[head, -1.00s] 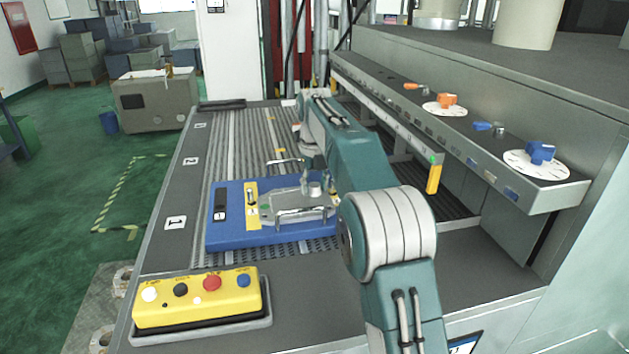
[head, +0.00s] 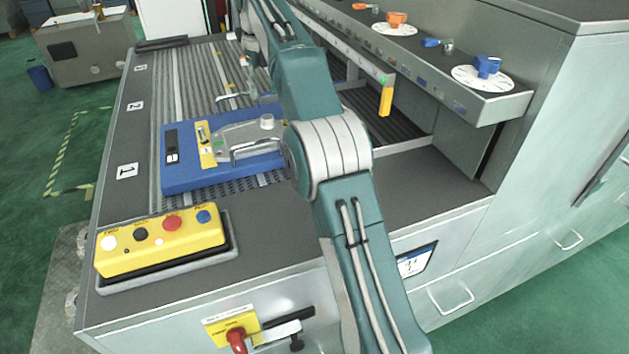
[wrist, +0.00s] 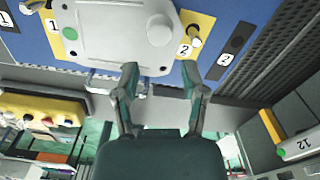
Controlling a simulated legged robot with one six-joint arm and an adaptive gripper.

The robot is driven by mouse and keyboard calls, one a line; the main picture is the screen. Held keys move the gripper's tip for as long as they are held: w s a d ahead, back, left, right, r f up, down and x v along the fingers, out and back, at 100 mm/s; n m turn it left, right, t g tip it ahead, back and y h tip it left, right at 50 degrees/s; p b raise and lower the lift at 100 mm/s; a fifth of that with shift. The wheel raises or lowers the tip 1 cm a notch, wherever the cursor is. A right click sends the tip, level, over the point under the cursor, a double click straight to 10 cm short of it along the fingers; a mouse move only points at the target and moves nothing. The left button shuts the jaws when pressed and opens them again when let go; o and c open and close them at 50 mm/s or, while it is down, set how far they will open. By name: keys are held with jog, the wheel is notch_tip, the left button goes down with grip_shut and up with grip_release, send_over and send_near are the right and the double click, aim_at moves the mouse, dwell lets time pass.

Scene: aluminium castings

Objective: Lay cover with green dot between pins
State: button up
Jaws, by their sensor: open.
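The cover (wrist: 118,30) is a pale grey casting with a round boss and a green dot (wrist: 70,33). It lies on the blue fixture plate (head: 180,184), between a yellow strip marked 1 (wrist: 60,48) and a yellow strip marked 2 (wrist: 187,50). A brass pin (wrist: 194,33) stands on strip 2, beside the cover. The cover also shows in the head view (head: 240,137), partly behind my arm. My gripper (wrist: 160,72) is open and empty, its fingertips spread at the cover's edge and apart from the boss.
A yellow button box (head: 160,243) stands at the bench's front left. A rail with a yellow end (head: 386,98) juts out right of my arm. A panel with orange and blue knobs (head: 487,66) runs along the right. Slatted bed (head: 200,70) lies clear behind the fixture.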

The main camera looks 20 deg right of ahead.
jog(key=s+r+n+t, duration=0.2)
jog(key=s+r+n, duration=0.1)
jog(key=s+n, duration=0.6)
jog(key=s+r+n+t, duration=0.1)
jog(key=s+r+n, duration=0.1)
jog(key=s+n, duration=0.7)
jog(key=s+f+n+t, duration=0.1)
jog(key=s+f+n, duration=0.5)
jog(key=s, duration=0.4)
jog(key=s+f+n+t, duration=0.1)
jog(key=s+f+n, duration=0.6)
jog(key=s, duration=0.3)
jog(key=shift+f+n+t, duration=0.15)
jog(key=shift+n+t, duration=0.15)
jog(key=shift+n, duration=0.6)
